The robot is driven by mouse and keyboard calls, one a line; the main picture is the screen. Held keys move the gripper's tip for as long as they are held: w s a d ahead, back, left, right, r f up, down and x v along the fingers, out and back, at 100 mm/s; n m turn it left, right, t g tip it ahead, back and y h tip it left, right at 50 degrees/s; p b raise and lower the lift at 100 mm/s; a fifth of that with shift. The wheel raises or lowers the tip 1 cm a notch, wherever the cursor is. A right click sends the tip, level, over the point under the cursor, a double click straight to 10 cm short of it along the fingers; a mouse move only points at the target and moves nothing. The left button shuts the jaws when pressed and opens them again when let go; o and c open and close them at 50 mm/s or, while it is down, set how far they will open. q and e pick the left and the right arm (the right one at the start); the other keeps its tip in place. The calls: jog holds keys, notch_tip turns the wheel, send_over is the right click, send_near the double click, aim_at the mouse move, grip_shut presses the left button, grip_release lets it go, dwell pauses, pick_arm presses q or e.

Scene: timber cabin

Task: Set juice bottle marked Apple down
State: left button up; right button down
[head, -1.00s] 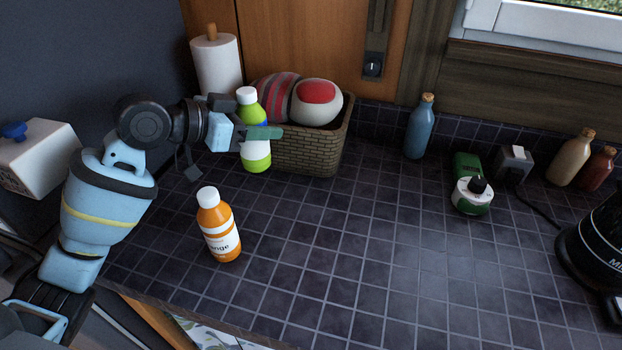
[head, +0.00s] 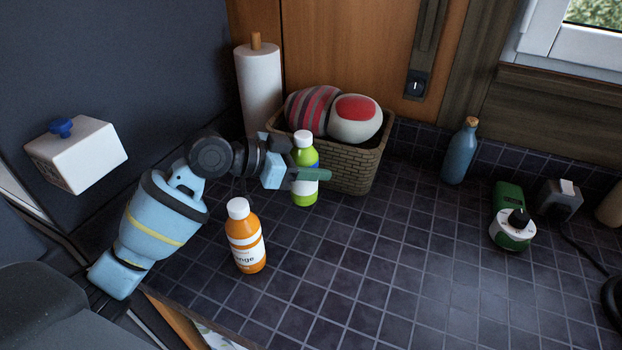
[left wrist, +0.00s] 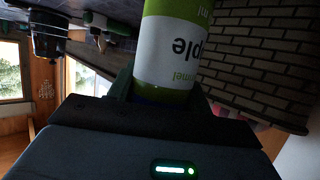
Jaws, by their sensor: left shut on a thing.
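The Apple juice bottle (head: 305,190), green with a white cap and a white label band, is upright in front of the basket. My left gripper (head: 312,174) is shut on it around the label. In the left wrist view the bottle (left wrist: 172,45) fills the space between the fingers, its label reading "ple" upside down. In the head view its base is at or very near the dark tiled counter (head: 400,270); I cannot tell whether it touches. My right gripper is not in view.
An orange juice bottle (head: 246,238) stands in front of my left wrist. A wicker basket (head: 352,172) with striped and red-white items is close behind the Apple bottle. The counter's middle is clear.

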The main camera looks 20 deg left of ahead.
pick_arm(q)
jog(key=shift+f, duration=1.8)
jog(key=shift+f, duration=0.15)
jog(key=o, duration=1.2)
jog(key=shift+c, duration=0.2)
